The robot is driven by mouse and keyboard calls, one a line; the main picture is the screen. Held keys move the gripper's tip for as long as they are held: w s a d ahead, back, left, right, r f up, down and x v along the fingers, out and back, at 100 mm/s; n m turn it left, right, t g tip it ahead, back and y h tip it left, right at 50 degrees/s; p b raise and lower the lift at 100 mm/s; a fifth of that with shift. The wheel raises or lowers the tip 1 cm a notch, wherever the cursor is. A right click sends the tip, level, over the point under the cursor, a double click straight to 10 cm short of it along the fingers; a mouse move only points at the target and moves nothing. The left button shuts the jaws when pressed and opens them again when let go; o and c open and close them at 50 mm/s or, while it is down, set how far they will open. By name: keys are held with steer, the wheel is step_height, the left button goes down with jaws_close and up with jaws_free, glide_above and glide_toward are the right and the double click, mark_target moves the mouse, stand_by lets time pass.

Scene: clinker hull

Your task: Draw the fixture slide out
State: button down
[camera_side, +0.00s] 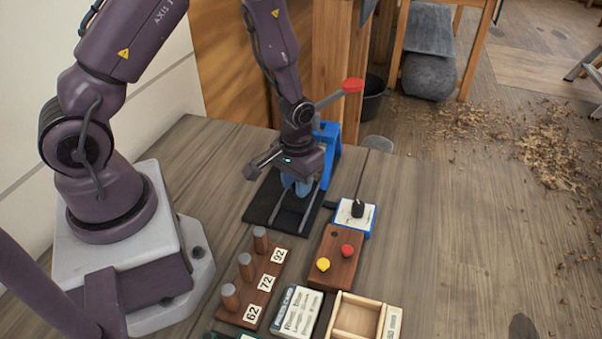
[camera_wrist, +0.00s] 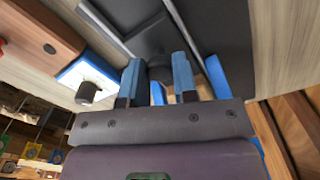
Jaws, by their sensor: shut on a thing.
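The fixture slide runs on a black base plate (camera_side: 262,202) with two pale rails (camera_side: 312,207), in front of a blue press frame (camera_side: 332,140) with a red-knobbed lever (camera_side: 353,85). My gripper (camera_side: 297,187) is low over the rails, fingers pointing down. In the wrist view its blue fingers (camera_wrist: 157,72) are on either side of a dark knob (camera_wrist: 160,66) on the slide (camera_wrist: 153,38), and are shut on it. The arm and gripper body hide much of the slide in the side view, so how far out it sits is hard to tell.
A white-and-blue switch box (camera_side: 350,219) stands close right of the base plate. Nearer are a button block (camera_side: 335,270), a rack of numbered pegs (camera_side: 262,278), a printed card (camera_side: 297,311) and a wooden tray (camera_side: 358,318). The tabletop at far right is clear.

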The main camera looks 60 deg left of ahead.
steer(key=s+d, duration=0.5)
steer(key=shift+d, duration=0.1)
steer(key=c, duration=0.9)
jaws_free()
step_height(320, 180, up, 13)
steer(key=shift+s, duration=0.1)
steer(key=s+r+m+t, duration=0.1)
steer(key=s+r+t, duration=0.1)
steer(key=r, duration=0.4)
steer(key=s+a+r+m+t, duration=0.1)
steer(key=s+r+m, duration=0.1)
steer(key=r, duration=0.3)
steer(key=s+r+m+t, duration=0.1)
steer(key=s+r+t, duration=0.1)
steer(key=r, duration=0.4)
steer(key=shift+s+a+r+m+t, duration=0.3)
steer(key=shift+s+a, duration=0.05)
steer(key=shift+s, duration=0.15)
